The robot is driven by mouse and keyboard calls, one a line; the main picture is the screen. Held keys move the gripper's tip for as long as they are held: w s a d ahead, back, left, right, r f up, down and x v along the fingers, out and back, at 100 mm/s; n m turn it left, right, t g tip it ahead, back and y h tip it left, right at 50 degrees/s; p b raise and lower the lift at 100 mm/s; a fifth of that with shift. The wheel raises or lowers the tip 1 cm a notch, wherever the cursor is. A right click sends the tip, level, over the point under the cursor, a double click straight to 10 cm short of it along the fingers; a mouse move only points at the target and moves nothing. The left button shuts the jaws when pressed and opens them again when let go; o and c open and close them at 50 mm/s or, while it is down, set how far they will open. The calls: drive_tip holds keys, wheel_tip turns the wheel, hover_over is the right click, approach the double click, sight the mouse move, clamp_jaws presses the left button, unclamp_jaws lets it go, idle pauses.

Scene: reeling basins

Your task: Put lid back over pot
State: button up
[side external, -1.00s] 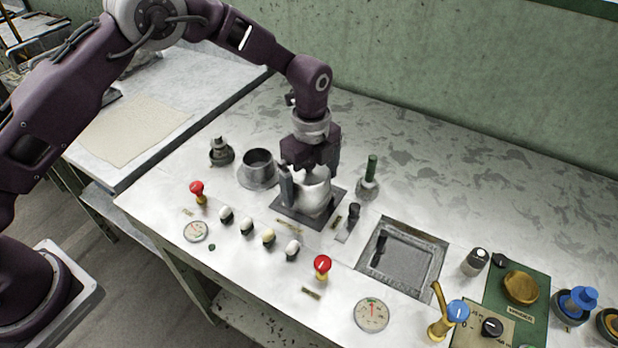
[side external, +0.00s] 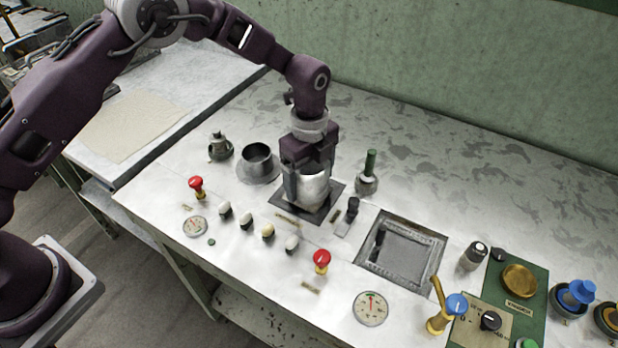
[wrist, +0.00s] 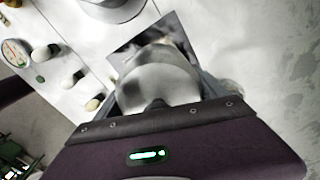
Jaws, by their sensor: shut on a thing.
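A silvery, rounded piece (side external: 314,190) stands over a dark square plate (side external: 284,208) in the middle of the bench. My gripper (side external: 309,186) reaches down over it with a finger on either side, closed on it. The wrist view shows its pale domed surface (wrist: 160,78) between my fingers (wrist: 165,90). I cannot tell where lid ends and pot begins, as my gripper hides the top. An open metal cup-shaped vessel (side external: 257,157) on a wide round base stands just left of my gripper.
A small knobbed metal vessel (side external: 220,149) stands farther left. A green-handled tool (side external: 369,170) and a black lever (side external: 350,211) are close on the right. A recessed square basin (side external: 405,250) lies beyond them. Red knobs (side external: 321,260) and a row of pale knobs line the front.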

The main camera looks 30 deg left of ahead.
wheel_tip(320, 180, up, 8)
drive_tip(key=shift+a+f, duration=0.1)
drive_tip(key=shift+a, duration=0.05)
drive_tip(key=shift+w+a+f, duration=0.15)
drive_tip(key=shift+a+f, duration=0.35)
drive_tip(key=shift+a, duration=1.8)
drive_tip(key=shift+w+a+f, duration=0.2)
drive_tip(key=shift+a+f, duration=0.3)
drive_tip(key=shift+a, duration=1.85)
drive_tip(key=shift+w+a+f, duration=0.15)
drive_tip(key=shift+a+f, duration=0.35)
drive_tip(key=shift+a, duration=1.8)
drive_tip(key=shift+f, duration=0.15)
drive_tip(key=shift+f, duration=1.05)
drive_tip(key=shift+f, duration=0.15)
drive_tip(key=shift+f, duration=0.75)
drive_tip(key=shift+f, duration=0.15)
